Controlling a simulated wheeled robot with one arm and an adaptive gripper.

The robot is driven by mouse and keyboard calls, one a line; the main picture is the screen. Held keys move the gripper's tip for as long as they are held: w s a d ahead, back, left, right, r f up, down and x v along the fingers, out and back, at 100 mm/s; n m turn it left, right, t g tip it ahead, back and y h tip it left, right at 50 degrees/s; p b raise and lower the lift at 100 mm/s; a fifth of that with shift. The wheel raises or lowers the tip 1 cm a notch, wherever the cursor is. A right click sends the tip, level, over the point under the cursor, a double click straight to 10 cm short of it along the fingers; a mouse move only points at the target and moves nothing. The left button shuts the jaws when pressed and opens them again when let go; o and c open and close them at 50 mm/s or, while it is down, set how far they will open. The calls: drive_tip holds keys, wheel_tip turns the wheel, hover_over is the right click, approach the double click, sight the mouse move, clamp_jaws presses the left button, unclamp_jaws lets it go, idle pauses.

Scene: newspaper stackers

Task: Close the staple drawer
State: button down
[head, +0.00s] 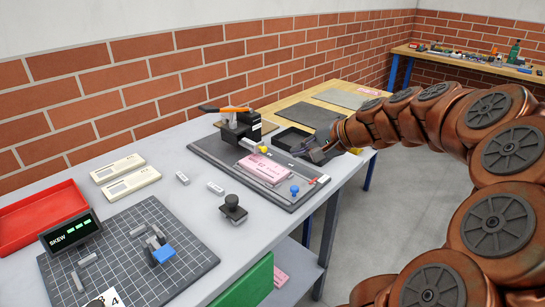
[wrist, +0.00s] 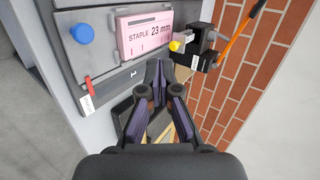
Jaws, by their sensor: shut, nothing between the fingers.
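A black stapler (head: 240,125) with an orange handle and a yellow knob stands at the back of a dark base board (head: 210,149). It also shows in the wrist view (wrist: 190,48). A pink block marked "STAPLE 23 mm" (wrist: 145,30) lies on the board beside it; it also shows in the head view (head: 264,169). A shallow black open tray (head: 293,138) lies at the board's far edge; I cannot tell whether this is the staple drawer. My gripper (wrist: 158,66) is shut and empty over the board's edge, near the pink block; it also shows in the head view (head: 318,154).
A blue knob (head: 294,190) and a red pointer (head: 321,180) are at the board's near right. A black-handled stamp (head: 233,208), a grid mat (head: 130,245) and a red tray (head: 42,215) are on the grey table. A brick wall is behind; free floor is right.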

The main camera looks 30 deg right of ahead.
drive_tip(key=shift+m+t+h, duration=0.3)
drive_tip(key=shift+m, duration=0.2)
drive_tip(key=w+f, duration=0.1)
drive_tip(key=w, duration=0.2)
drive_tip(key=w+f+p, duration=0.1)
drive_tip(key=w+f, duration=0.1)
drive_tip(key=w, duration=0.1)
drive_tip(key=w+f, duration=0.2)
drive_tip(key=w, duration=0.1)
drive_tip(key=shift+w+f+p, duration=0.25)
drive_tip(key=shift+w+p, duration=0.05)
drive_tip(key=shift+w, duration=0.1)
drive_tip(key=shift+w+a, duration=0.2)
drive_tip(key=shift+w, duration=0.65)
drive_tip(key=shift+f, duration=0.1)
